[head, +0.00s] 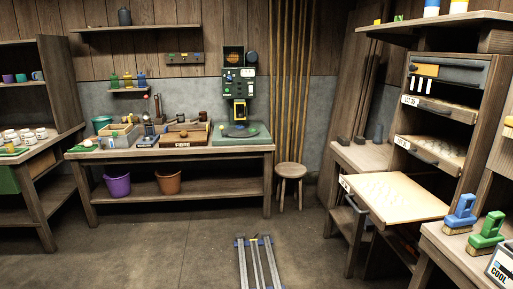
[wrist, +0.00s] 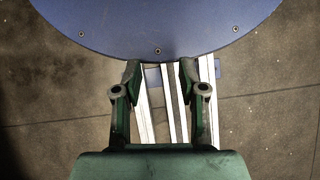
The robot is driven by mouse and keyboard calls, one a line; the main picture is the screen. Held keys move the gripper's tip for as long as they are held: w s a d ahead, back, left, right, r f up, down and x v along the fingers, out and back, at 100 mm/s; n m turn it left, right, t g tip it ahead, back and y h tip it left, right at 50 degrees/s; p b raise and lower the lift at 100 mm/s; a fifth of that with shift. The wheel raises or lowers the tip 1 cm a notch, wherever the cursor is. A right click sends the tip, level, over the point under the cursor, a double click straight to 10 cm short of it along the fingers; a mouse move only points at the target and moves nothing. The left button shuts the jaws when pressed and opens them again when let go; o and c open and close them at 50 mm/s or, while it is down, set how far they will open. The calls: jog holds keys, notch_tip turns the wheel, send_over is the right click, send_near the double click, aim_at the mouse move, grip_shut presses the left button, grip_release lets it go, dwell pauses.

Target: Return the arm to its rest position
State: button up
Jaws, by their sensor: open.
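My gripper (wrist: 160,76) shows in the wrist view, with its two green fingers apart and nothing between them. It points down over the floor rails (wrist: 170,105). A round blue plate, which looks like part of my own body, fills the top of the wrist view close to the fingertips; I cannot tell whether they touch it. My arm and gripper are not seen in the head view.
The rails (head: 258,265) run along open floor. A workbench (head: 180,152) with tools stands at the back, a stool (head: 290,172) beside it. At right, a drawer (head: 395,198) sticks out of a cabinet, near two brushes, blue (head: 461,214) and green (head: 487,234).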

notch_tip(320, 180, up, 14)
jog(key=s+p, duration=0.2)
jog(key=p, duration=1.2)
jog(key=shift+d+f, duration=0.15)
jog(key=shift+f, duration=0.1)
